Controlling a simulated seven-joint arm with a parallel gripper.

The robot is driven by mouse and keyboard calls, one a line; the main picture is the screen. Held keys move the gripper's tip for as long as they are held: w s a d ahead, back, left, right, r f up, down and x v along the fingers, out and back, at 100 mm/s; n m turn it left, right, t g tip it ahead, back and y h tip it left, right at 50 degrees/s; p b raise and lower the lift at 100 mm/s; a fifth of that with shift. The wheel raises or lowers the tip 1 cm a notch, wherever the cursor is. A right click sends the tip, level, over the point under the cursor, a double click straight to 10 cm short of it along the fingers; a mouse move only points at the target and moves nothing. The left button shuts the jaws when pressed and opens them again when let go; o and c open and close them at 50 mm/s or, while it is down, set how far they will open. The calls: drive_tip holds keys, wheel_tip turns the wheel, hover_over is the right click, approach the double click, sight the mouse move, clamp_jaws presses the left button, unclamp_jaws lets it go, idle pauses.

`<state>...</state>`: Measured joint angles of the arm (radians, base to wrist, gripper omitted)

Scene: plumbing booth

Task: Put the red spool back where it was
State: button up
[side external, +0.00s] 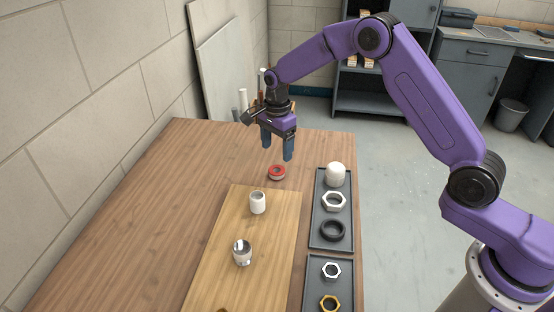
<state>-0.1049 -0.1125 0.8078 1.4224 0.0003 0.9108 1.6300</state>
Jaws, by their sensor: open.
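The red spool (277,172) sits on the brown table just beyond the far edge of the lighter wooden board. It has a red top with a dark centre. My gripper (276,154) is above the spool, with its two blue fingers spread apart and pointing down. The fingers are open and nothing is between them. The gap between the fingertips and the spool looks small, but I cannot tell the exact height.
On the wooden board (215,280) stand a white cylinder (257,203) and a shiny metal cup (242,253). A grey tray (318,216) at right holds a white cap, white nut and black ring. A nearer tray (315,290) holds silver and brass nuts. The table's left side is clear.

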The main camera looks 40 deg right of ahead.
wheel_tip(320, 180, up, 5)
drive_tip(key=shift+f, duration=0.1)
drive_tip(key=s+a+r+n, duration=0.2)
drive_tip(key=s+r+n, duration=0.1)
drive_tip(key=s+n, duration=0.5)
drive_tip(key=s+a+r+n, duration=0.2)
drive_tip(key=s+r+n, duration=0.25)
drive_tip(key=s, duration=0.55)
drive_tip(key=s+d+n, duration=0.5)
drive_tip(key=s+n, duration=0.3)
drive_tip(key=s, duration=0.4)
drive_tip(key=s+d+f+n, duration=0.1)
drive_tip(key=s+d+n, duration=0.4)
drive_tip(key=s+n, duration=0.3)
drive_tip(key=s, duration=0.3)
drive_tip(key=shift+s, duration=0.35)
